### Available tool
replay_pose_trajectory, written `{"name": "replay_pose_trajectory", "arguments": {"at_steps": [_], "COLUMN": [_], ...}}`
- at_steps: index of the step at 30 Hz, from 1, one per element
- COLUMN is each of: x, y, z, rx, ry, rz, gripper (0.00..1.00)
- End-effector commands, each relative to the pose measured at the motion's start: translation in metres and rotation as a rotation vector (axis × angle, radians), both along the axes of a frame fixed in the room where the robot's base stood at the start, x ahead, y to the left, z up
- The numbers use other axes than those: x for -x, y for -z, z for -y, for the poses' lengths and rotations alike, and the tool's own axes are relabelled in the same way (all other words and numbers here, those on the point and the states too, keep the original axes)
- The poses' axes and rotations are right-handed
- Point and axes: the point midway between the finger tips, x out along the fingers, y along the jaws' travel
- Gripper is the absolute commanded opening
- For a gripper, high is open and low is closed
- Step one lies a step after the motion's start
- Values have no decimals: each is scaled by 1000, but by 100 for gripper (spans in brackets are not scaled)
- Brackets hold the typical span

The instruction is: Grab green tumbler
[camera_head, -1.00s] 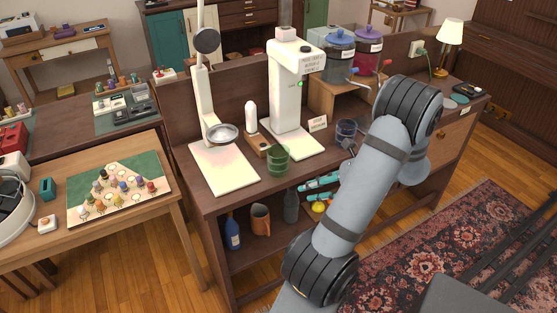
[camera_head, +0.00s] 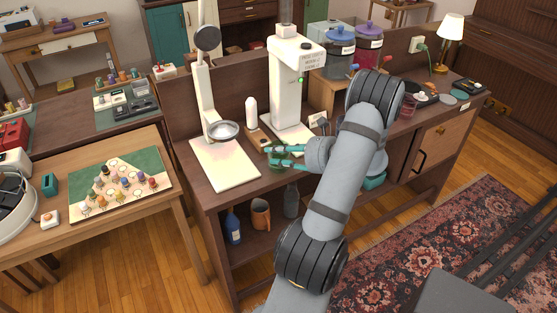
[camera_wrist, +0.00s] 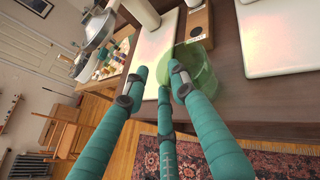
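The green tumbler (camera_wrist: 204,72) is clear green and stands on the dark wooden counter in the wrist view. My gripper (camera_wrist: 159,72) has teal fingers that are spread apart. The right finger overlaps the tumbler's left part in this view, and the tumbler extends to the right of that finger. In the head view, my gripper (camera_head: 269,156) points left at the counter's front, and its fingers hide most of the tumbler (camera_head: 280,159). I cannot tell whether a finger touches it.
Blue- and purple-lidded jars (camera_head: 340,59) are at the back right.

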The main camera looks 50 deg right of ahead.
Motion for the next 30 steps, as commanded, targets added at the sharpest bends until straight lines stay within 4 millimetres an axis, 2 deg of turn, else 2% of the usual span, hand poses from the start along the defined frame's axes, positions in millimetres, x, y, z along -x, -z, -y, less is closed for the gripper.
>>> {"name": "replay_pose_trajectory", "arguments": {"at_steps": [3, 10, 23, 30], "x": [-8, -10, -9, -9], "y": [4, 5, 5, 4], "z": [-1, -1, -1, -1], "rx": [-1, 0, 0, 0], "ry": [0, 1, 1, 1], "rz": [-1, -1, -1, 0], "gripper": [26, 26, 1, 0]}}
